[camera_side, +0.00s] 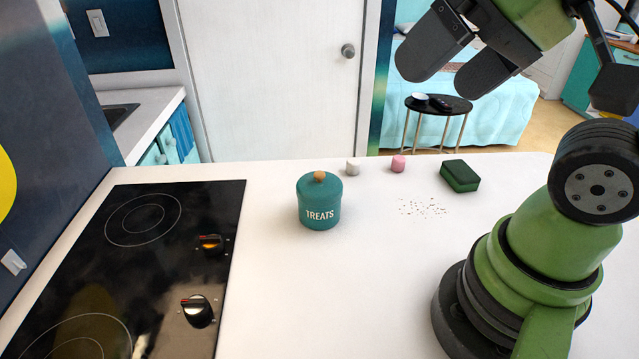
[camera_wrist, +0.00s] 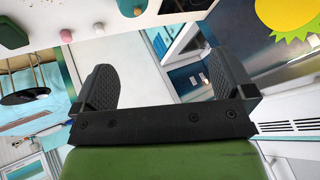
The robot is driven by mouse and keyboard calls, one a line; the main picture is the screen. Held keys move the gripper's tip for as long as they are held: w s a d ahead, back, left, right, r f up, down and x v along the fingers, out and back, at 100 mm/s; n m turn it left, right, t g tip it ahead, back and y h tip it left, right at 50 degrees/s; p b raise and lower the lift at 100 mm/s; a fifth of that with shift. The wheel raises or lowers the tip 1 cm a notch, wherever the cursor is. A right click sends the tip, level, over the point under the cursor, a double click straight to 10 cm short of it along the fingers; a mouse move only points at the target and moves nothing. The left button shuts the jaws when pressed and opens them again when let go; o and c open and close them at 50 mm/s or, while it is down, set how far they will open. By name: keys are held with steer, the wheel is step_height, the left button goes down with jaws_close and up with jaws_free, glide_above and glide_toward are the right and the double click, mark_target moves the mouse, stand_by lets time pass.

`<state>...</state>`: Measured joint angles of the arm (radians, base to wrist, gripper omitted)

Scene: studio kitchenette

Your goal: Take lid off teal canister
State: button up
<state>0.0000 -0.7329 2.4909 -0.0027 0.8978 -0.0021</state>
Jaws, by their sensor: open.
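The teal canister (camera_side: 319,209) marked TREATS stands upright on the white counter, right of the cooktop. Its teal lid (camera_side: 305,183) with a round wooden knob (camera_side: 319,176) sits on top. In the wrist view the canister (camera_wrist: 131,7) shows only in part at the top edge. My gripper (camera_side: 436,75) is high above the counter, up and to the right of the canister and well apart from it. Its two dark fingers are spread with nothing between them, as the wrist view (camera_wrist: 165,85) also shows.
A black cooktop (camera_side: 140,240) with knobs lies left of the canister. Behind and right of it stand a white marshmallow-like piece (camera_side: 352,168), a pink one (camera_side: 398,163) and a dark green sponge (camera_side: 460,176). Crumbs (camera_side: 423,208) lie nearby. The counter's front middle (camera_side: 330,300) is clear.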

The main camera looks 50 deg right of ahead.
steer(key=w+d+f+n+g+h, duration=0.1)
steer(key=w+f+g, duration=0.1)
steer(key=w, duration=0.6)
steer(key=n+g+h, duration=0.1)
steer(key=n+g, duration=0.1)
steer(key=g, duration=0.1)
glide_toward(319, 173)
steer(key=shift+g, duration=0.3)
steer(key=f, duration=0.2)
steer(key=w+f, duration=0.1)
steer(key=f, duration=0.1)
steer(key=shift+a+f, duration=0.2)
steer(key=shift+f, duration=0.1)
steer(key=shift+w+d+f, duration=0.1)
steer(key=shift+w+f, duration=0.1)
steer(key=shift+f, duration=1.15)
steer(key=shift+w+d+f, duration=0.1)
steer(key=shift+w+f, duration=0.1)
steer(key=shift+f, duration=1.15)
steer(key=c, duration=1)
steer(key=shift+n, duration=0.3)
steer(key=shift+c, duration=0.2)
